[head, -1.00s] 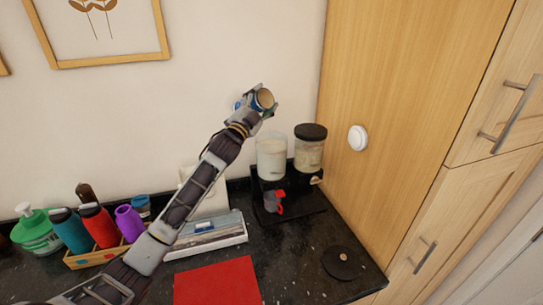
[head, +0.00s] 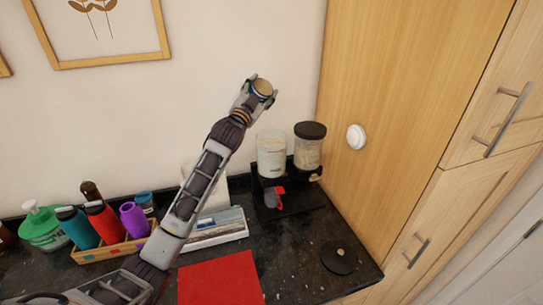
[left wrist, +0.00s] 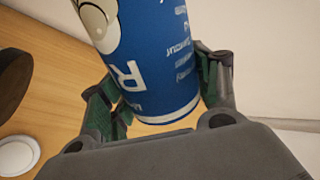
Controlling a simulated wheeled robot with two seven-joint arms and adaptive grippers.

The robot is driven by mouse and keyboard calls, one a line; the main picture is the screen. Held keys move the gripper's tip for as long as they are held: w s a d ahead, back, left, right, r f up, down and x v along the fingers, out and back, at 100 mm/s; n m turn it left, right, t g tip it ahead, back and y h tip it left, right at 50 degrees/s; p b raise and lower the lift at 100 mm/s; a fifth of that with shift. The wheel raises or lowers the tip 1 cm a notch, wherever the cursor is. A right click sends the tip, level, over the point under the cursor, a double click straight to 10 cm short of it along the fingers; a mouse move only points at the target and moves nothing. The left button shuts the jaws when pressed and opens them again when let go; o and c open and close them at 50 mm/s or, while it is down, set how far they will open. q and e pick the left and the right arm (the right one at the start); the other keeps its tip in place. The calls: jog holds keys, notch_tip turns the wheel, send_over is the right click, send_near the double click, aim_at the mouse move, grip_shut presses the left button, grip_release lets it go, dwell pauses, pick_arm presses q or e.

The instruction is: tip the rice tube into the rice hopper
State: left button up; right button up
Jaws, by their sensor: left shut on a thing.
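The rice tube (head: 262,87) is a blue cylinder with a tan round end, shown facing me in the head view. My left gripper (head: 259,91) is shut around it and holds it in the air, near the wall. In the left wrist view the blue tube (left wrist: 155,75) sits between the green-padded fingers, with white lettering on its side. The rice hopper (head: 271,155) appears to be the clear, lidless container on the black stand, below the tube in the picture. Pale contents show in it. My right gripper is out of view.
A second hopper (head: 309,146) with a dark lid stands to the right, close to the wooden cabinet (head: 400,90). A red-handled cup (head: 273,196) sits under the stand. A black disc (head: 340,257) and a red mat (head: 220,280) lie on the counter. Bottles stand at left.

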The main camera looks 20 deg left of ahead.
pick_arm(q)
jog(key=shift+r, duration=0.1)
jog(key=shift+r+n, duration=0.2)
jog(key=shift+n, duration=0.6)
jog(key=n+g+y, duration=0.1)
jog(key=n, duration=0.1)
jog(key=r+n+g, duration=0.1)
jog(key=n, duration=0.1)
jog(key=shift+s+d+y, duration=0.1)
jog(key=shift+y, duration=0.3)
jog(key=shift+n, duration=0.3)
jog(key=shift+f, duration=0.1)
jog(key=shift+d+f+n+g, duration=0.2)
jog(key=shift+n+g, duration=0.3)
jog(key=shift+n, duration=0.6)
jog(key=shift+a, duration=0.1)
jog(key=shift+s+f, duration=0.1)
